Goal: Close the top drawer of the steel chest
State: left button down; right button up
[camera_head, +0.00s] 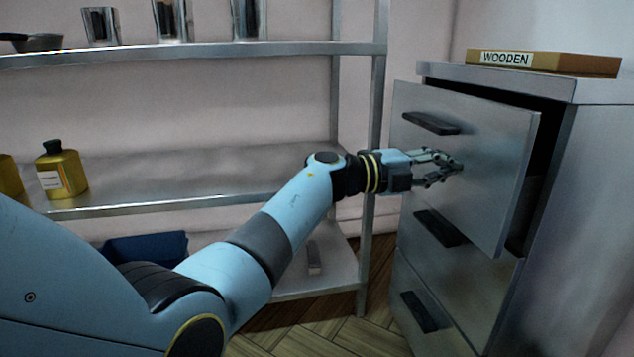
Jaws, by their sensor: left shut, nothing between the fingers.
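The steel chest (590,200) stands at the right with several drawers, each with a black handle. Its top drawer (490,150) is pulled out, and a dark gap shows between its front and the chest body. My left gripper (455,166) is shut and empty at the front of the top drawer, below and right of its black handle (431,123). The fingertips look to be at or very near the panel; I cannot tell if they touch. The lower drawers (470,290) look closed. My right gripper is not in view.
A wooden box labelled WOODEN (545,62) lies on the chest top. A metal shelf rack (200,52) stands at the left with steel cups, a pan (32,42), a yellow bottle (62,170) and a blue bin (145,247). Wooden floor shows between rack and chest.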

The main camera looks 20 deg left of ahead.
pick_arm(q)
jog(key=b+x, duration=0.1)
jog(key=x, duration=0.3)
jog(key=shift+w+d+f, duration=0.1)
jog(key=shift+w+d, duration=0.05)
jog(key=shift+d, duration=0.1)
jog(key=shift+w+d, duration=0.4)
jog(key=shift+d, duration=0.15)
jog(key=shift+w+d, duration=0.1)
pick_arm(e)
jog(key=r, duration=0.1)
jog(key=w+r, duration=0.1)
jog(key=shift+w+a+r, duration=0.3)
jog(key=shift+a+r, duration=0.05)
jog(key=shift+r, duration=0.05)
pick_arm(q)
jog(key=shift+r, duration=0.3)
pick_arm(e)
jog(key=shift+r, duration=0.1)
